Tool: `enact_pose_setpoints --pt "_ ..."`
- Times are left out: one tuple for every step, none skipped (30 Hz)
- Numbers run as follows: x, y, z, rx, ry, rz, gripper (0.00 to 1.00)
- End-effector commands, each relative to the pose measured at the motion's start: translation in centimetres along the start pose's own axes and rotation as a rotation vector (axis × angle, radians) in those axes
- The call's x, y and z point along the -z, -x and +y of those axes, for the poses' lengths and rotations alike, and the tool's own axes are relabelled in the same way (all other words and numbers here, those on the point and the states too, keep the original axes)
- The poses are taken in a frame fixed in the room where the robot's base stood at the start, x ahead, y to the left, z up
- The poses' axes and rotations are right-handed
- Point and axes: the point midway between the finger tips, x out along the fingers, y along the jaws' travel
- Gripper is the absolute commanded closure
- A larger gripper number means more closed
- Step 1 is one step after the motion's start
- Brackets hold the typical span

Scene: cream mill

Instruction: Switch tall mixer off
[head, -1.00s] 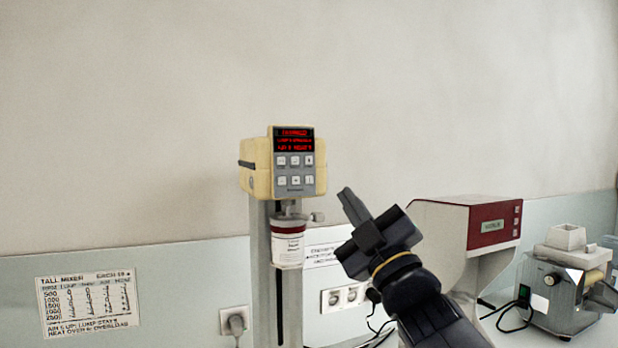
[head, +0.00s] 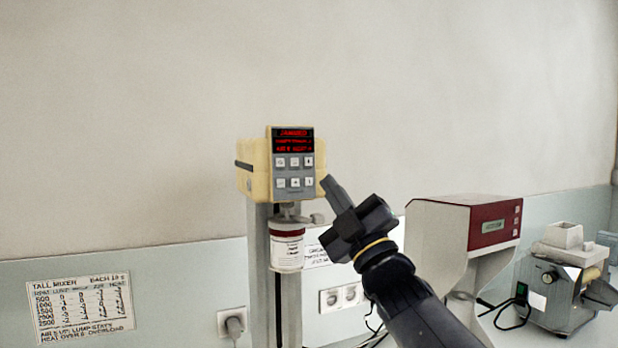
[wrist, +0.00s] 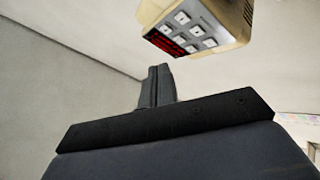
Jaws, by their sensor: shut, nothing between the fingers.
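The tall mixer has a cream head (head: 254,169) on a grey column (head: 262,285). The panel also shows in the wrist view (wrist: 186,32), at the top right. My gripper (head: 327,181) is shut and empty, its fingers pointing up and left. In the head view the fingertips are just right of the panel's lower edge. In the wrist view the fingers (wrist: 157,72) are left of and below the mixer head, with a gap between.
A white jar (head: 287,250) with a dark red lid hangs below the mixer head. A red-fronted machine (head: 440,232) and a grey machine (head: 556,285) stand to the right. A mixer chart (head: 80,308) and sockets (head: 342,298) are on the wall. The air above is free.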

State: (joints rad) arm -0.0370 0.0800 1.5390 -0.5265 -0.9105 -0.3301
Motion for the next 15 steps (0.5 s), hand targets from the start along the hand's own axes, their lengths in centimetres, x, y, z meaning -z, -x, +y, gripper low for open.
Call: enact_pose_setpoints --pt "-0.3 -0.8 -0.3 0.002 -0.005 -0.001 1.00" --pt "-0.6 -1.1 -0.5 0.002 -0.004 -0.001 1.00" --pt "-0.8 -1.4 -0.8 0.002 -0.003 -0.001 1.00" --pt "-1.0 -1.7 -1.0 0.002 -0.003 -0.001 1.00" --pt "-1.3 -1.8 -1.3 0.001 -0.002 0.000 1.00" --pt "-1.6 -2.0 -1.6 0.001 -0.002 0.000 1.00" --pt "-1.7 -2.2 -1.7 0.000 -0.002 0.000 1.00" --pt "-1.8 -2.4 -1.9 0.000 -0.002 0.001 1.00" --pt "-2.0 -2.7 -2.0 0.000 -0.001 0.000 1.00" --pt "-2.1 -2.8 -2.1 0.000 -0.001 0.000 1.00" --pt "-2.2 -2.9 -2.2 0.000 -0.001 0.000 1.00" --pt "-2.3 -3.1 -2.3 0.000 -0.001 0.000 1.00" --pt "-2.3 -3.1 -2.4 0.000 -0.001 -0.001 1.00" --pt "-2.4 -3.2 -2.4 0.000 -0.001 -0.001 1.00" --pt "-2.4 -3.3 -2.4 0.000 -0.001 -0.001 1.00"
